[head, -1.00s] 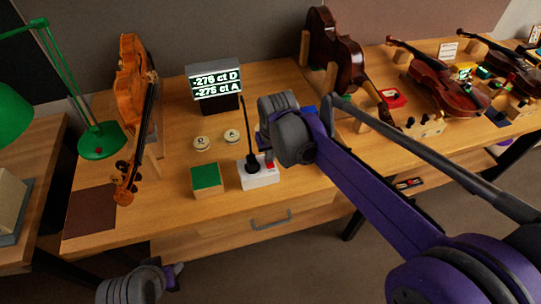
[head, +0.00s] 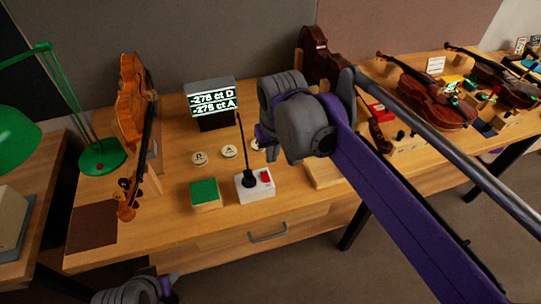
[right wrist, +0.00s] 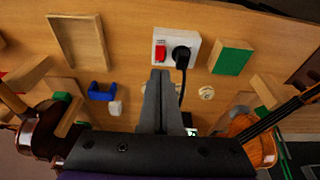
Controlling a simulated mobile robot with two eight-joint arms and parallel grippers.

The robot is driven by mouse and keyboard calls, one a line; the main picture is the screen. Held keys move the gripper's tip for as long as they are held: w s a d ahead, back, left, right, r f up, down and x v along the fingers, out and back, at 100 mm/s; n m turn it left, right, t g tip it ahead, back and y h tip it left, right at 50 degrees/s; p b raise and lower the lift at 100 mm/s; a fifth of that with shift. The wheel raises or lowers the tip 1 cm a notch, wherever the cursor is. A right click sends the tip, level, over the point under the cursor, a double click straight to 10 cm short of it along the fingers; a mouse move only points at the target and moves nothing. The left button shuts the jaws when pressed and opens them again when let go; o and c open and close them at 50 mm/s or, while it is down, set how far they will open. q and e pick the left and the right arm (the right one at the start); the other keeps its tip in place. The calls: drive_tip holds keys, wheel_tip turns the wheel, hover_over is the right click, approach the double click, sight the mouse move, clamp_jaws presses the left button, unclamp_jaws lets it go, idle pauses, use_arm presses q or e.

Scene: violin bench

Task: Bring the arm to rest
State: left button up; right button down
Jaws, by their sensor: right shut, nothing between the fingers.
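My right arm reaches across the head view from the lower right, and its grey and purple wrist hides most of the right gripper (head: 264,138). In the right wrist view the right gripper (right wrist: 160,76) has its grey fingers together with nothing between them. It is above the bench, with its tips appearing just below the white power box in that view. My left gripper (head: 166,285) shows only in part at the bottom left of the head view, below the bench front; its jaws cannot be made out.
The white power box (head: 262,190) has a black plug and red switch. A green-topped block (head: 205,194), tuner display (head: 211,100) and upright orange violin (head: 132,100) stand left. Dark red violins (head: 432,98) lie right. A green lamp (head: 101,157) stands far left.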

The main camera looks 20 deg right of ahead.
idle(0.4)
drive_tip(key=s+d+f+t, duration=0.1)
drive_tip(key=s+d+f, duration=0.1)
drive_tip(key=s+f, duration=0.5)
drive_tip(key=s+d+f+t, duration=0.1)
drive_tip(key=s+d+f, duration=0.1)
drive_tip(key=s+f, duration=0.5)
drive_tip(key=s, duration=0.3)
drive_tip(key=shift+s+d+f+t, duration=0.2)
drive_tip(key=shift+d+f+t, duration=0.05)
drive_tip(key=shift+f+t, duration=0.05)
